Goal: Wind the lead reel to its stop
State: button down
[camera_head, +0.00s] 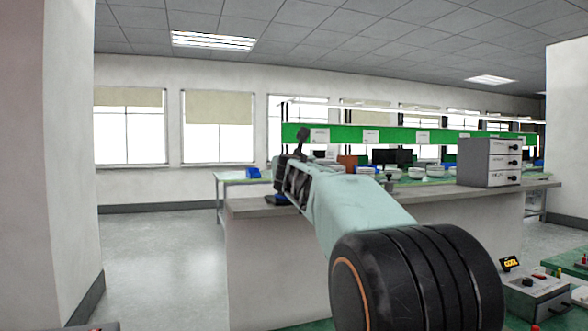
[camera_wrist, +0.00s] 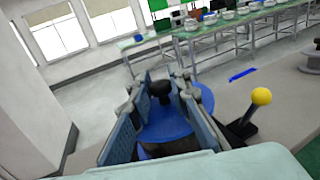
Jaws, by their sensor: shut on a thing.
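The lead reel is a blue disc (camera_wrist: 168,122) with an upright black knob (camera_wrist: 160,90), seen in the wrist view between my fingers. My gripper (camera_wrist: 163,84) has one finger on each side of the knob and is shut on it. The fingers hide the sides of the disc, and its underside is not visible. In the head view my gripper (camera_head: 283,180) is at the left end of the grey bench (camera_head: 330,204). A small dark blue part of the reel (camera_head: 277,199) shows below it there.
A lever with a yellow ball (camera_wrist: 262,96) stands close right of the reel. A blue strip (camera_wrist: 243,74) lies on the bench beyond, and a pale round part (camera_wrist: 313,62) sits farther right. A drawer cabinet (camera_head: 488,161) stands on the bench's right. Floor to the left is clear.

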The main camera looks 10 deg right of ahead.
jog(key=shift+a+f+m+h, duration=0.15)
jog(key=shift+m+h, duration=0.35)
jog(key=shift+h, duration=0.3)
jog(key=shift+m+g+h, duration=0.3)
jog(key=shift+m+h, duration=0.1)
jog(key=shift+h, duration=0.2)
jog(key=shift+w+r+m+g+h+p, duration=0.1)
jog(key=shift+r+m+g+h+p, duration=0.25)
jog(key=shift+m+h+p, duration=0.4)
jog(key=m+g+h+p, duration=0.1)
jog(key=h+p, duration=0.1)
jog(key=p, duration=0.2)
jog(key=m+g+h+p, duration=0.2)
jog(key=p, duration=0.1)
jog(key=shift+r+h+p, duration=0.1)
jog(key=shift+h+p, duration=0.25)
jog(key=m+g+h+p, duration=0.1)
jog(key=p, duration=0.3)
jog(key=m+g+h+p, duration=0.2)
jog(key=p, duration=0.7)
jog(key=shift+g, duration=0.35)
jog(key=m+g+h+p, duration=0.1)
jog(key=p, duration=0.3)
jog(key=shift+f+m+g+h+p, duration=0.4)
jog(key=shift+g+p, duration=0.2)
jog(key=shift+p, duration=0.6)
